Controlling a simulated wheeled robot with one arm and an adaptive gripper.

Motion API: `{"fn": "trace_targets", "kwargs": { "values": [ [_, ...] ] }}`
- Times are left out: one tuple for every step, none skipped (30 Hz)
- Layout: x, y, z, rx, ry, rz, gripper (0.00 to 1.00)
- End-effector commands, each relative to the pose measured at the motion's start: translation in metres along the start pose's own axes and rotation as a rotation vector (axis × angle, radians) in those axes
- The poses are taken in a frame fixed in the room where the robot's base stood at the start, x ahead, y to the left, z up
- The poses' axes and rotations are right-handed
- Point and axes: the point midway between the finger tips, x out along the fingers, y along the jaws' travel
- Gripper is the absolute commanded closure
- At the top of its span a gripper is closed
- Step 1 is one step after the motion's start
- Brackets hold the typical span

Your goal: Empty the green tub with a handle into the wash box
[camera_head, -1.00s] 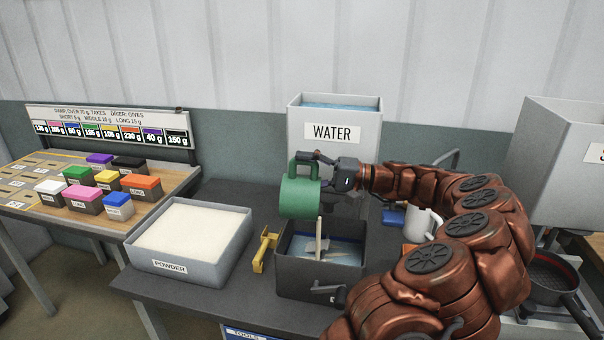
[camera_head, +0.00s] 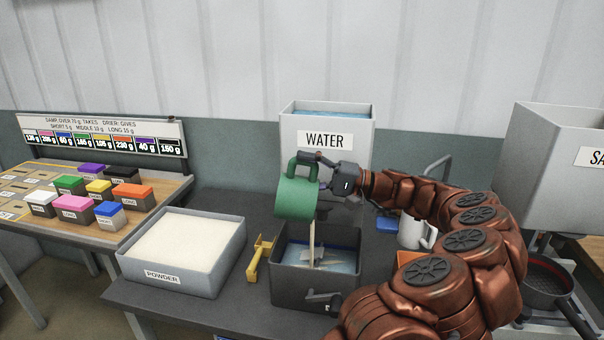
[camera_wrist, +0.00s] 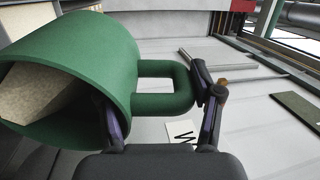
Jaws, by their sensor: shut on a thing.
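The green tub with a handle (camera_head: 297,197) is up in the air, over the back left part of the wash box. My gripper (camera_head: 319,171) is shut on its handle, which is uppermost.
The powder box (camera_head: 180,285) and a yellow tool (camera_head: 257,257) are left of the wash box. The water box (camera_head: 352,155) is close behind. A white jug (camera_head: 412,235) is behind my arm. A pan (camera_head: 550,283) is at right.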

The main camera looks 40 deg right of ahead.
Motion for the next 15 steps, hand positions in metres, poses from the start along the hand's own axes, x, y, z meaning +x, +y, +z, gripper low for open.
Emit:
{"fn": "trace_targets", "kwargs": {
  "values": [
    [0.000,-0.001,0.000,0.000,0.000,-0.005,0.86],
    [-0.001,-0.002,0.000,0.000,0.001,-0.008,0.86],
    [-0.001,-0.003,0.000,0.000,0.001,-0.011,0.86],
    [-0.001,-0.004,0.000,0.000,0.001,-0.014,0.86],
    [-0.002,-0.004,0.000,0.000,0.002,-0.017,0.86],
    [-0.002,-0.005,-0.001,0.000,0.002,-0.021,0.86],
    [-0.002,-0.006,-0.001,0.000,0.002,-0.024,0.86],
    [-0.003,-0.006,-0.001,0.000,0.003,-0.027,0.86],
    [-0.003,-0.007,-0.001,0.000,0.003,-0.031,0.86],
    [-0.004,-0.008,-0.001,0.000,0.003,-0.033,0.86],
    [-0.004,-0.009,-0.001,0.000,0.004,-0.037,0.86],
    [-0.004,-0.009,-0.001,0.000,0.004,-0.040,0.86],
    [-0.005,-0.010,-0.001,0.000,0.005,-0.043,0.86],
    [-0.005,-0.011,-0.001,0.000,0.005,-0.046,0.86],
    [-0.005,-0.011,-0.001,0.000,0.005,-0.050,0.86]
  ]
}}
